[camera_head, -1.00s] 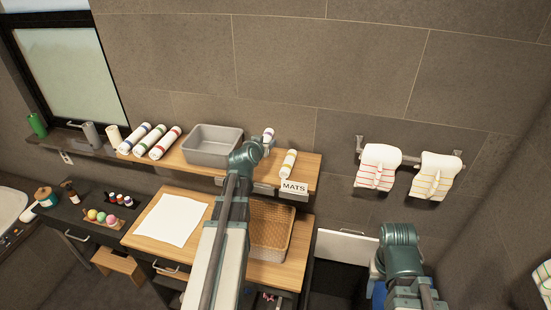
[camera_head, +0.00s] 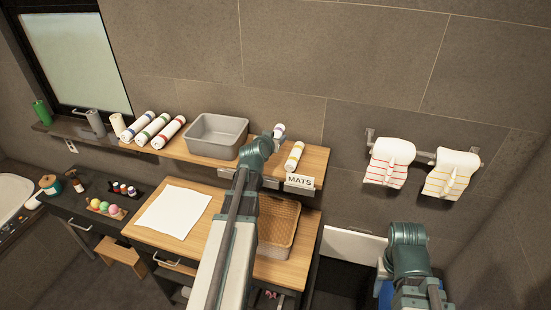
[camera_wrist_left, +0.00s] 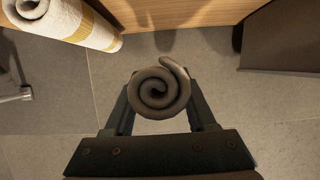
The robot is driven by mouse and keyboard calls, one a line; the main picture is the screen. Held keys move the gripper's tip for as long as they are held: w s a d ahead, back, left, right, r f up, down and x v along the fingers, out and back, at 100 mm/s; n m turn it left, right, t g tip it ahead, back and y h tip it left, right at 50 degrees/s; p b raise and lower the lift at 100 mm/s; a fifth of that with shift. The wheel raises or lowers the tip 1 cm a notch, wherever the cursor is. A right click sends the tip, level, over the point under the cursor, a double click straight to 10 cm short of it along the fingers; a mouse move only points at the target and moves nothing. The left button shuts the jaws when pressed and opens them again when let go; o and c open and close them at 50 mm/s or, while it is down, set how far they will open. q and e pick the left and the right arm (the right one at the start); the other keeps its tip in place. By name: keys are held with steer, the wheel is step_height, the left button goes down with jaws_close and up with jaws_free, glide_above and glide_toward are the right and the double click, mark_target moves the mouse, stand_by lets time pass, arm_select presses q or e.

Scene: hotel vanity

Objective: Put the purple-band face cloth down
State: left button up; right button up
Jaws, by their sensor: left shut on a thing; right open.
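The purple-band face cloth (camera_head: 279,130) is a white roll at the shelf's back edge in the head view, partly hidden by my left gripper (camera_head: 271,141). In the left wrist view the gripper (camera_wrist_left: 160,108) is shut on the cloth, whose spiral end (camera_wrist_left: 158,92) faces the camera in shadow. I cannot tell whether the cloth touches the shelf. The yellow-band roll (camera_head: 294,156) lies on the wooden shelf (camera_head: 314,160) just right of it; it also shows in the left wrist view (camera_wrist_left: 72,22). My right gripper (camera_head: 408,237) is low at the right, its fingers mostly hidden.
A grey bin (camera_head: 215,135) and several banded rolls (camera_head: 153,132) stand left on the shelf. A MATS label (camera_head: 299,181) is on its front edge. Below are a wicker basket (camera_head: 280,224) and a white mat (camera_head: 173,212). Two striped towels (camera_head: 390,162) hang on the right rail.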

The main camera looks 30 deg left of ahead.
mark_target(275, 157)
arm_select(q)
steer(key=shift+f+b, duration=2.5)
steer(key=shift+f, duration=0.6)
steer(key=shift+r, duration=0.15)
steer(key=o, duration=1.3)
steer(key=shift+o, duration=0.2)
